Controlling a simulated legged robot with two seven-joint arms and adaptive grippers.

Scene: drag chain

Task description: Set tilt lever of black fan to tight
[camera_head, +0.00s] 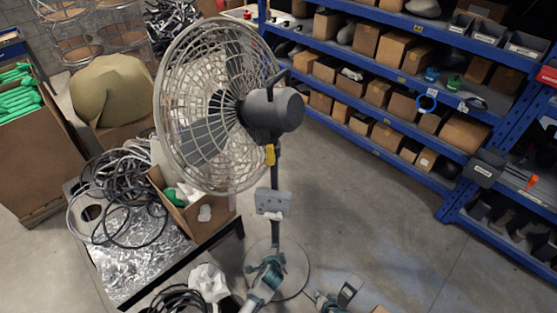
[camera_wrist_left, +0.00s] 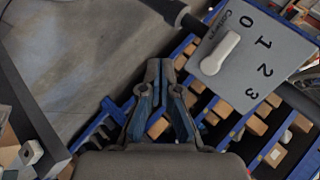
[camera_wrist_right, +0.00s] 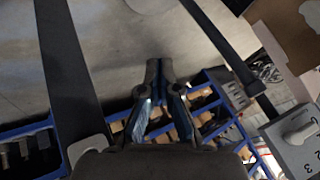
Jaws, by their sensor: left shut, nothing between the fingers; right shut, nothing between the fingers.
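The fan has a grey wire cage (camera_head: 205,105) and a dark motor housing (camera_head: 272,109) on a dark pole. A small yellow lever (camera_head: 270,155) sits on the pole just under the motor; its exact setting is too small to tell. Lower on the pole is a grey control panel (camera_head: 271,202); its white knob (camera_wrist_left: 220,53) and numbers show in the left wrist view. My left gripper (camera_head: 270,262) is shut and empty, below the panel near the pole. My right gripper (camera_head: 347,290) is shut and empty, low and right of the pole. The lever shows in neither wrist view.
A table (camera_head: 130,290) with cables, foil and an open carton (camera_head: 190,215) stands close left of the fan. Blue shelves (camera_head: 375,150) with boxes line the back and right. Floor (camera_head: 370,225) right of the fan is clear.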

